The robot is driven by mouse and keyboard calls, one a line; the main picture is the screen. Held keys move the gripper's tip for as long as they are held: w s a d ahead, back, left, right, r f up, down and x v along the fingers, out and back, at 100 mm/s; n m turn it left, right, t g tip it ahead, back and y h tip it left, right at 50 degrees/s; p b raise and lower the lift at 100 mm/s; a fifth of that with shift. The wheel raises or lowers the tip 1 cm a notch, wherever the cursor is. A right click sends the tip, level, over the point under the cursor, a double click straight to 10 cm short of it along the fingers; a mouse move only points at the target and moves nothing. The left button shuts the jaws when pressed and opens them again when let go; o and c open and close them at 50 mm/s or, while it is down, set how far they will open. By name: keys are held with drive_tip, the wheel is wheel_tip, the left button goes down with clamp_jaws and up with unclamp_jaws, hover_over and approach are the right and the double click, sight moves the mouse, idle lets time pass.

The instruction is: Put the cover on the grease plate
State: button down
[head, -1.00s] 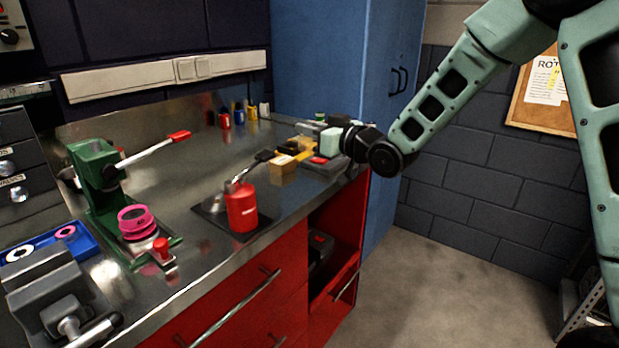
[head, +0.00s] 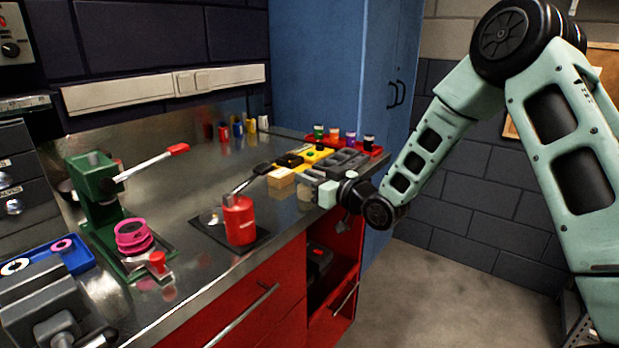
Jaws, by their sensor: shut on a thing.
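My gripper (head: 318,193) is low over the right end of the steel bench, near its front edge. It is shut on a small pale thing (head: 305,196), mostly hidden by the fingers. I cannot tell whether this is the cover. A dark flat plate (head: 262,241) lies on the bench to the left of the gripper, apart from it. It may be the grease plate. A red can (head: 239,220) stands upright on it, and a small shiny patch shows behind the can.
A wooden block (head: 281,178), a yellow tray (head: 312,153) and a grey tray (head: 348,160) sit behind my gripper. A red rack (head: 372,149) holds small bottles. A green press (head: 100,195) and a grey vise (head: 45,300) stand left. An open red compartment (head: 325,258) is below.

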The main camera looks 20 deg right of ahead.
drive_tip(key=c, duration=1.3)
unclamp_jaws()
drive_tip(key=shift+f, duration=0.1)
drive_tip(key=shift+s+d, duration=0.1)
drive_tip(key=shift+s, duration=0.05)
drive_tip(key=p+v, duration=0.5)
drive_tip(key=v, duration=1.2)
drive_tip(key=shift+p, duration=0.3)
drive_tip(key=shift+f, duration=0.1)
